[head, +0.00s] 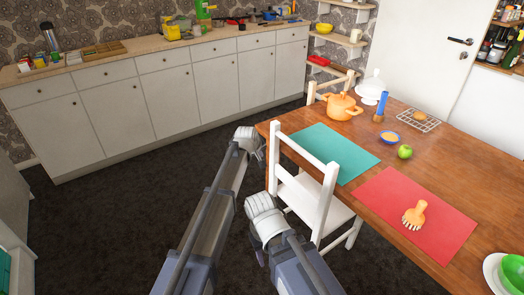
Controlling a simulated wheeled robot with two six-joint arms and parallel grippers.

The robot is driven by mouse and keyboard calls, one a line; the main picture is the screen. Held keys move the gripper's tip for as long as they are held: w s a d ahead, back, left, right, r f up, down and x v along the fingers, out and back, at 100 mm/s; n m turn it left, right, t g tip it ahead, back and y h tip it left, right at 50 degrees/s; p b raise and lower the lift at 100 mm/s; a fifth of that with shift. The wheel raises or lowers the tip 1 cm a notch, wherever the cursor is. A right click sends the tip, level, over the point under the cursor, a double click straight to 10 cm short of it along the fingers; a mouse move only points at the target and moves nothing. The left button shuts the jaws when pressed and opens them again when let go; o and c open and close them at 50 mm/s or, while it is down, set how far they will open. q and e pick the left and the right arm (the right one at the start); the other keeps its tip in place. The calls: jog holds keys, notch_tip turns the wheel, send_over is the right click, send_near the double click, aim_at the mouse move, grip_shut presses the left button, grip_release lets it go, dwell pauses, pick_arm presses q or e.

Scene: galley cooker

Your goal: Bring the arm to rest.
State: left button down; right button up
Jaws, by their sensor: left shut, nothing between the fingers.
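My left arm reaches forward over the dark floor. Its gripper (259,154) is small in the view, shut and empty, just left of the white chair's back. It is apart from the table and holds nothing. My right arm is bent, with its pale wrist joint low in the middle of the view, in front of the chair.
A white chair (303,192) stands close to both arms, at the wooden table (454,170). On the table are an orange pot (340,107), a green apple (405,152) and a brush (414,215). Dark floor (120,205) lies clear on the left, before the white cabinets (120,110).

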pick_arm(q)
jog(key=p+v, duration=0.1)
jog(key=v, duration=0.2)
jog(key=shift+s+r+p, duration=0.15)
jog(key=shift+p, duration=0.2)
pick_arm(e)
notch_tip(320, 180, up, 3)
jog(key=shift+f, duration=0.15)
pick_arm(q)
jog(key=shift+a, duration=0.1)
